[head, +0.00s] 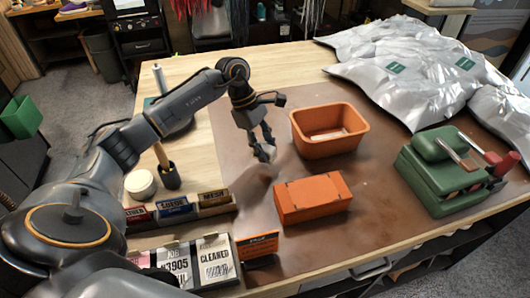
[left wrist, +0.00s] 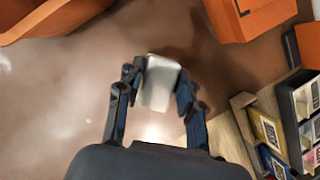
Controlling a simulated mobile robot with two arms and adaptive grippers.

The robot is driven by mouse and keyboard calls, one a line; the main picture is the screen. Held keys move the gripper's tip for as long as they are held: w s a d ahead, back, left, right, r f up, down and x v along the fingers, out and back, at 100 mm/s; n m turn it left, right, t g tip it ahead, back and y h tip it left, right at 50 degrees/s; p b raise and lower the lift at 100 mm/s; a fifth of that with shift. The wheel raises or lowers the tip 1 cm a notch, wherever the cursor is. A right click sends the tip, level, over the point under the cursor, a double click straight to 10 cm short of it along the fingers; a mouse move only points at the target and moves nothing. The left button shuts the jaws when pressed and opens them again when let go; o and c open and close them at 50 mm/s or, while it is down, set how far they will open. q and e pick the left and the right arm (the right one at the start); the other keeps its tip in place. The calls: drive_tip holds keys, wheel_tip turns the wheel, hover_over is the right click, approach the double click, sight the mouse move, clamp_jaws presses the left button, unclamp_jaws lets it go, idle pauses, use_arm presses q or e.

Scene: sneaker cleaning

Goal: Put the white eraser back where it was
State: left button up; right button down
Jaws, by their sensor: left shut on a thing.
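The white eraser (left wrist: 160,84) is a small pale block between the two fingers of my left gripper (left wrist: 157,75) in the left wrist view. The fingers are shut on its sides. In the head view, my left gripper (head: 265,154) points down over the brown mat (head: 375,185), left of the open orange bin and behind the closed orange box. The eraser is small and hard to make out there. I cannot tell the exact gap between eraser and mat. My right gripper is not in view.
An open orange bin (head: 330,148) and an orange box (head: 312,198) stand on the mat. A green caddy (head: 440,180) is at the right, silver bags (head: 395,65) behind. Small labelled boxes (head: 175,208), a brush cup (head: 169,178) and cards (head: 190,263) stand at the left.

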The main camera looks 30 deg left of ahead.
use_arm(q)
wheel_tip(320, 180, down, 3)
drive_tip(key=shift+w+p, duration=0.1)
drive_tip(key=shift+p, duration=0.8)
drive_tip(key=shift+f, duration=0.25)
drive_tip(key=shift+f+b, duration=0.25)
drive_tip(key=shift+b, duration=0.15)
drive_tip(key=o, duration=1)
drive_tip(key=shift+r, duration=0.1)
drive_tip(key=shift+r+p, duration=0.25)
drive_tip(key=shift+p, duration=0.15)
drive_tip(key=shift+w+a+r+b, duration=0.1)
drive_tip(key=shift+a+r+b, duration=0.2)
drive_tip(key=shift+b, duration=0.05)
drive_tip(key=shift+b+v, duration=1.45)
drive_tip(key=shift+v, duration=4.1)
